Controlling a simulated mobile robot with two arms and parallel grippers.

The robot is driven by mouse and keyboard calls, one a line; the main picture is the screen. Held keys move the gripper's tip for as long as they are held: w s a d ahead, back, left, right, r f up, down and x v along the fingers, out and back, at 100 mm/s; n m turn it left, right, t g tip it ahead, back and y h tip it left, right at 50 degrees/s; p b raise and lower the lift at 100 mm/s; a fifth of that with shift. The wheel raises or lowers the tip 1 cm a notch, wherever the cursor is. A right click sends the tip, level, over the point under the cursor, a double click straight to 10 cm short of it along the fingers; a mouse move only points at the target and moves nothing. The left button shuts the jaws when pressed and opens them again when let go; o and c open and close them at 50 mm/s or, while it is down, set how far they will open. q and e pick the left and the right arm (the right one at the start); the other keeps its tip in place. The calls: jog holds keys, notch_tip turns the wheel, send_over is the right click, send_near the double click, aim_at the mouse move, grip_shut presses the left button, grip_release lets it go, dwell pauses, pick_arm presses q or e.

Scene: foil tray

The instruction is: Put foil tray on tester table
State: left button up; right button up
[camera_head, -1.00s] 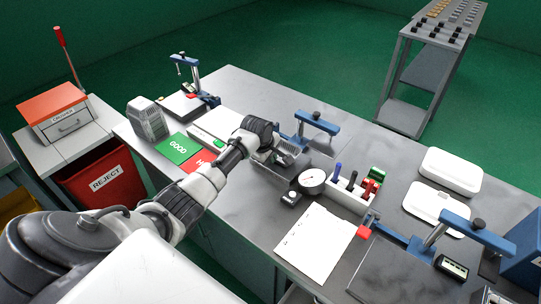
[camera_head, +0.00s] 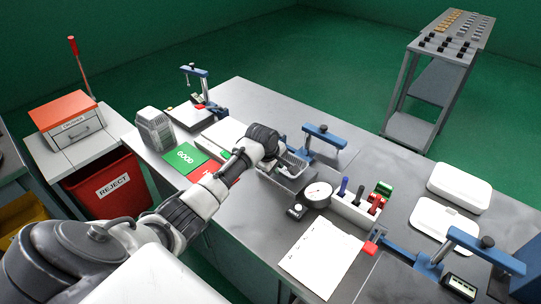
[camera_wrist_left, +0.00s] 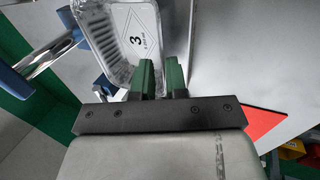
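The foil tray (camera_head: 293,161) is silvery, at the tester in the middle of the bench. Its inside with a printed "3" shows in the left wrist view (camera_wrist_left: 118,38). My left gripper (camera_head: 279,150) is at the tray's near left side, partly hidden by its own wrist. In the wrist view its green fingers (camera_wrist_left: 160,66) stand close together, with the tray's side wall between them. The tester table (camera_head: 290,181) is a grey plate with a blue clamp (camera_head: 322,139) behind it. Whether the tray touches the plate is unclear. My right gripper is not in view.
Green GOOD (camera_head: 185,157) and red (camera_head: 208,172) mats lie left of the tester. A tray stack (camera_head: 154,131) stands at the bench's left end. A dial gauge (camera_head: 317,195), marker holder (camera_head: 356,209) and paper (camera_head: 319,256) are to the right.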

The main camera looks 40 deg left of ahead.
pick_arm(q)
jog(key=v, duration=0.9)
jog(key=shift+r, duration=0.35)
jog(key=shift+s, duration=0.15)
